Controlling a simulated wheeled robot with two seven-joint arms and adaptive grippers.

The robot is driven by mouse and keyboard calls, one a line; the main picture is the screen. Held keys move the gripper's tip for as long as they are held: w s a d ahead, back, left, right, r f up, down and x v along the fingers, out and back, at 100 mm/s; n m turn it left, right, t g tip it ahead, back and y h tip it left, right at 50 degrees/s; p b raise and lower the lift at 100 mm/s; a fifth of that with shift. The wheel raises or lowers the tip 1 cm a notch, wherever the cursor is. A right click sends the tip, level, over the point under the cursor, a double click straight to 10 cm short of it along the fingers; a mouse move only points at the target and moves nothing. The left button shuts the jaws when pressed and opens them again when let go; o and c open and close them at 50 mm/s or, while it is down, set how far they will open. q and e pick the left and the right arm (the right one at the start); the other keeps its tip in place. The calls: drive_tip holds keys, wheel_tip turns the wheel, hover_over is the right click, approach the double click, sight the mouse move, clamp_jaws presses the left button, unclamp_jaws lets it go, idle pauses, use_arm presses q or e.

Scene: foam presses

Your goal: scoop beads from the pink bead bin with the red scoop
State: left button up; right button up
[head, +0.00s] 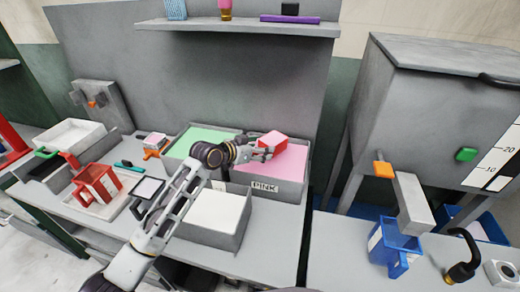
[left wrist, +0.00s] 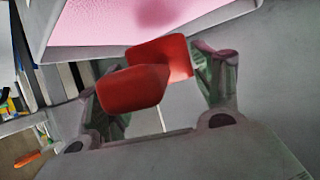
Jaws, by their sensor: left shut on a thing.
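The pink bead bin (head: 291,168) is a grey open box with a "PINK" label, filled with pink beads, in the middle of the bench. Its beads also show at the top of the left wrist view (left wrist: 120,22). My left gripper (head: 262,153) is at the bin's left part and shut on the red scoop (head: 273,141). In the left wrist view the scoop (left wrist: 135,88) sits between my left fingers (left wrist: 160,85), apart from the bead surface in the picture. The inside of the scoop is hidden. My right gripper is not in view.
A green bead bin (head: 203,136) adjoins on the left, and a bin with white contents (head: 215,212) stands in front. A red frame-like holder (head: 96,184) sits at left. A shelf (head: 240,27) hangs above; a grey press cabinet (head: 430,105) stands at right.

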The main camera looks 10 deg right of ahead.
use_arm(q)
drive_tip(key=shift+s+a+r+p, duration=0.1)
drive_tip(key=shift+r+p, duration=0.15)
drive_tip(key=shift+r, duration=0.3)
drive_tip(key=shift+s+a+r+p, duration=0.1)
drive_tip(key=shift+r+p, duration=0.1)
drive_tip(key=shift+r, duration=0.35)
